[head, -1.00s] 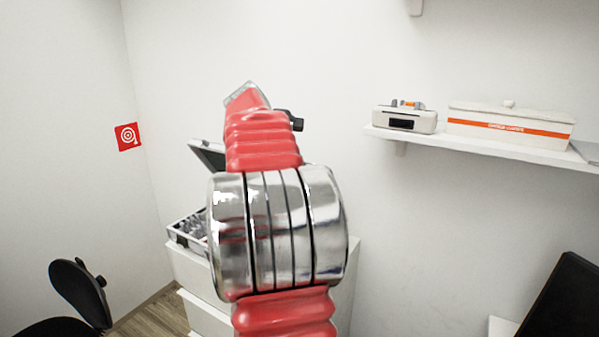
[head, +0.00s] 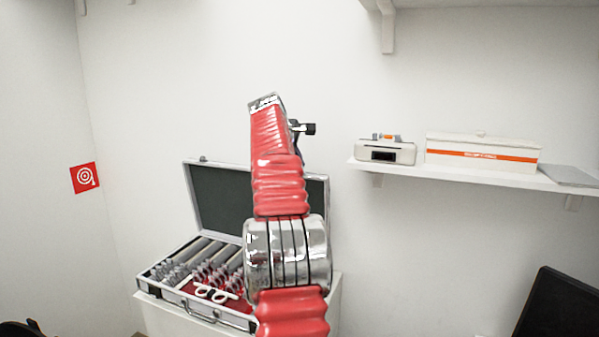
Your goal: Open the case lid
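The case (head: 203,314) is silver-edged and stands on a white cabinet at the lower left of the head view. Its lid (head: 218,195), dark inside with a silver rim, stands raised at the back of the case. Several lenses in rows and white ring-shaped pieces lie in the red-lined tray. My red and silver arm rises in front of the right part of the case and lid and hides it. A small dark part shows at the arm's upper end, but my gripper's fingers cannot be made out.
The white cabinet (head: 160,318) carries the case. A wall shelf (head: 460,176) at right holds a white device (head: 386,151), a white box with an orange stripe (head: 482,153) and a flat grey item (head: 568,175). A dark monitor (head: 560,305) stands at lower right.

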